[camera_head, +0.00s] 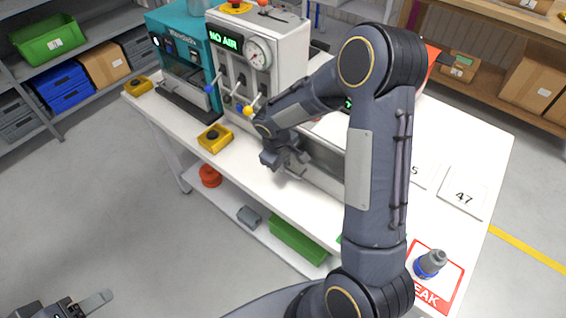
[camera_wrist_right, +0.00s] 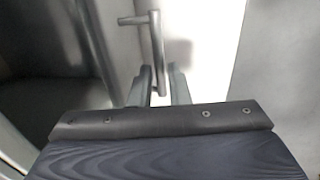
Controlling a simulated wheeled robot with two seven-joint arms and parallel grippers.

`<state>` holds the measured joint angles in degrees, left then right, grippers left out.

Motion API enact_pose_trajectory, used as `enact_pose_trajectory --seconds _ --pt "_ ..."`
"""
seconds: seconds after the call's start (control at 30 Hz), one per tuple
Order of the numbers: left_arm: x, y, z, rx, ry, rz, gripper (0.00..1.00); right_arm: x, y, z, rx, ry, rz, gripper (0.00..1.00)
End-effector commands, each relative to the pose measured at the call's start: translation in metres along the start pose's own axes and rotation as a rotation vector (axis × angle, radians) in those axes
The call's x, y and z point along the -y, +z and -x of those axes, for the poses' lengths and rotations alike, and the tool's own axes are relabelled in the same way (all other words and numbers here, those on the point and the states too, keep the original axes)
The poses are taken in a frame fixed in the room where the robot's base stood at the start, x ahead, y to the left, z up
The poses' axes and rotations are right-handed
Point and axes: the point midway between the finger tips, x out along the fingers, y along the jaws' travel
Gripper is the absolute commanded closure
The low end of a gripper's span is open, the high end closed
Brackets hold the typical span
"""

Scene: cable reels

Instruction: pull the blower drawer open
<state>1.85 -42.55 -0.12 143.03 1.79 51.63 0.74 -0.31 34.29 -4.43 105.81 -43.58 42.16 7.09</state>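The drawer unit, likely the blower drawer, shows a long grey front (camera_head: 325,183) on the bench, mostly hidden behind my right arm. My right gripper (camera_head: 290,165) is at the left part of this front, pointing down. In the right wrist view a metal bar handle (camera_wrist_right: 158,45) stands out from a pale surface. Its lower end reaches between the two fingertips of my right gripper (camera_wrist_right: 160,88), with a small gap visible on either side. Whether the drawer stands open is hidden. My left gripper (camera_head: 80,304) is at the bottom left, away from the bench and partly cut off.
The white bench (camera_head: 480,150) holds a NO AIR panel (camera_head: 285,50) with gauge and levers, a teal machine (camera_head: 180,25), yellow button boxes (camera_head: 215,138), number cards (camera_head: 462,193) and a blue-grey fitting (camera_head: 430,264) on a red card. A lower shelf holds a green bin (camera_head: 297,240).

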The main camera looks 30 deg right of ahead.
Motion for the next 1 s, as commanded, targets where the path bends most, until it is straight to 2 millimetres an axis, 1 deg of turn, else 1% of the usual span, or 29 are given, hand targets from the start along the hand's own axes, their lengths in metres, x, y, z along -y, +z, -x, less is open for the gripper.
enact_pose_trajectory --seconds 0.03,0.1,0.4,0.47,0.57,0.67,0.77,1.0 --pt "0.000 0.000 0.000 0.000 0.000 0.000 0.42 0.000 0.000 0.000 0.000 0.000 0.000 0.91" --pt "0.000 0.000 0.000 0.000 0.000 0.000 0.42 0.000 0.000 0.000 0.000 0.000 0.000 1.00" --pt "0.000 0.000 0.000 0.000 0.000 0.000 0.42 0.000 0.000 0.000 -0.001 0.000 0.000 1.00" --pt "0.001 0.001 -0.001 0.000 0.000 0.000 0.42 0.002 0.000 0.000 -0.001 0.000 0.001 1.00" --pt "0.003 0.003 -0.006 0.000 0.000 0.000 0.42 0.011 -0.001 0.001 -0.003 0.000 0.002 1.00" --pt "0.006 0.007 -0.013 0.000 0.000 0.000 0.42 0.027 -0.001 0.002 -0.004 0.000 0.005 1.00" --pt "0.011 0.012 -0.023 0.000 0.000 0.000 0.42 0.051 -0.001 0.005 -0.005 -0.001 0.008 1.00" --pt "0.020 0.022 -0.045 0.000 0.000 0.000 0.42 0.118 -0.001 0.019 -0.005 0.000 0.010 1.00"
